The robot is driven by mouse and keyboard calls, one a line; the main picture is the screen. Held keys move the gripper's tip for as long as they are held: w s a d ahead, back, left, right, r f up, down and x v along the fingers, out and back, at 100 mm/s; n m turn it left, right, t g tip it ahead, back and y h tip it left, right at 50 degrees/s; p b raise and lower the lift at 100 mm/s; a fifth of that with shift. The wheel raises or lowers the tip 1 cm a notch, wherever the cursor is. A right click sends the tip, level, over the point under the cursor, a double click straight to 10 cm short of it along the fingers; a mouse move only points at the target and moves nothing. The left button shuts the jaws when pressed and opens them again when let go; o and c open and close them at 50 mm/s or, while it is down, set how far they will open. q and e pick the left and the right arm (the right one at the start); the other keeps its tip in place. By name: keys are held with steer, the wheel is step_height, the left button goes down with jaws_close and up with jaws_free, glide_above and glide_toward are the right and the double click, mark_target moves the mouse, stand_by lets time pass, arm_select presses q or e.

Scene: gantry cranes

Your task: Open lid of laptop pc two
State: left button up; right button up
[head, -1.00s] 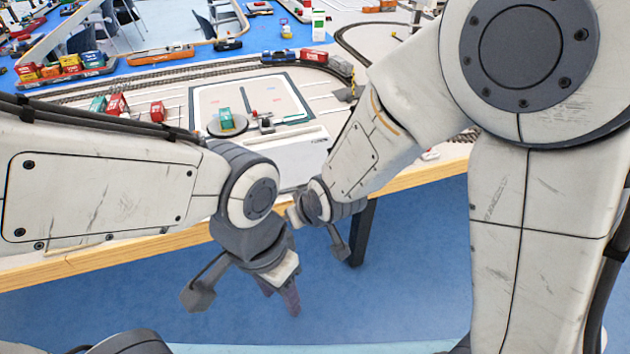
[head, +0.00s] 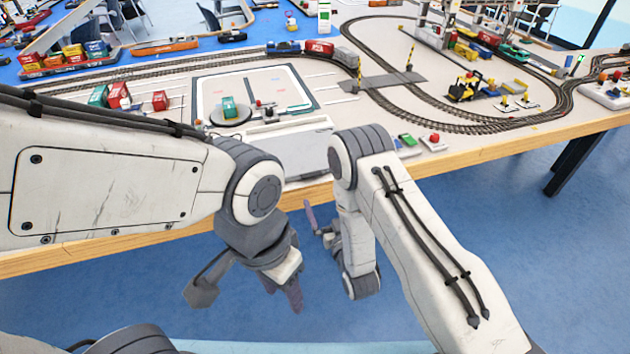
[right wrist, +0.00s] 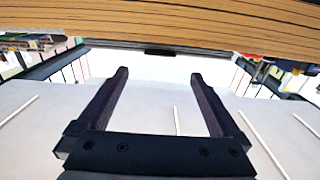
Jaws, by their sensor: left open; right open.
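A flat, pale box-like thing (head: 300,147) lies at the table's front edge in the head view. It looks like a closed laptop, but I cannot read which one. My right gripper (head: 313,217) is open and empty, in front of and below the table edge near this thing. In the right wrist view its two dark fingers (right wrist: 160,73) are apart with nothing between them. A dark strip with a small tab (right wrist: 160,52) lies along the wooden edge there. My left gripper (head: 283,292) is open and empty, lower, over the floor.
The wooden table edge (head: 480,155) runs just beyond both grippers. The blue floor in front is clear.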

mark_target(311, 173)
steer(key=x, duration=0.9)
steer(key=shift+p, duration=0.4)
jaws_close()
steer(key=shift+r, duration=0.1)
